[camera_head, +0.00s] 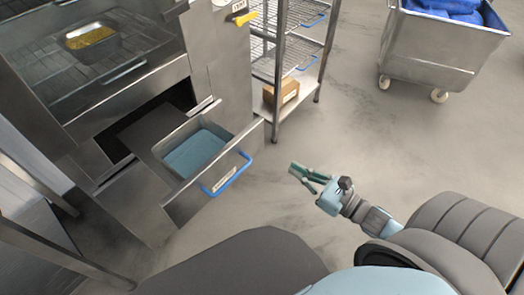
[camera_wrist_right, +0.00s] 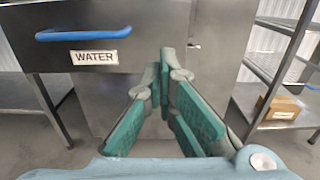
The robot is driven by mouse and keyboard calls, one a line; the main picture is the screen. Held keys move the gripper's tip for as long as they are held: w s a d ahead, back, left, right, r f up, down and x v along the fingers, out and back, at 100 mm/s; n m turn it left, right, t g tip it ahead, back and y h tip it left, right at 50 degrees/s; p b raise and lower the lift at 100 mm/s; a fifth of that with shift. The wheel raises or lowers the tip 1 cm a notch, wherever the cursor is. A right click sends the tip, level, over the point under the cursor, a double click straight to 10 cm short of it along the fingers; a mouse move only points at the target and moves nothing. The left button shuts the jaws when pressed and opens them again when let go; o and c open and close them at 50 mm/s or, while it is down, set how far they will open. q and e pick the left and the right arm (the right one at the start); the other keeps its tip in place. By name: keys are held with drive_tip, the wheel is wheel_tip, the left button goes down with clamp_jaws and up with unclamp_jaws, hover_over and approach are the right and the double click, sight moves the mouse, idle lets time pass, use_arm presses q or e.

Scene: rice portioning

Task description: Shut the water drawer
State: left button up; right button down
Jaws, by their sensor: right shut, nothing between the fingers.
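The water drawer (camera_head: 183,209) is pulled out from the lower part of the steel oven cabinet in the head view. It holds a metal pan of water (camera_head: 198,153) and has a blue handle (camera_head: 228,174) on its front. In the right wrist view, the blue handle (camera_wrist_right: 83,34) and the WATER label (camera_wrist_right: 94,57) show at the upper left. My right gripper (camera_head: 300,172) is shut and empty, to the right of the drawer front and apart from it. Its closed green fingers (camera_wrist_right: 166,62) point toward the cabinet in the wrist view. My left gripper is not in view.
A wire shelf rack (camera_head: 279,70) with a cardboard box (camera_head: 282,92) stands right of the cabinet. A wheeled steel bin (camera_head: 443,45) with blue contents is at the upper right. Above the drawer, a pan of yellow food (camera_head: 90,37) sits in the oven. Open floor lies between drawer and bin.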

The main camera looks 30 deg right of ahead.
drive_tip(key=b, duration=0.2)
approach(254, 143)
drive_tip(key=p+x, duration=0.2)
drive_tip(key=x, duration=0.4)
drive_tip(key=shift+w, duration=0.1)
drive_tip(key=shift+w+a+f, duration=0.1)
drive_tip(key=shift+w+a, duration=0.1)
drive_tip(key=shift+w, duration=0.15)
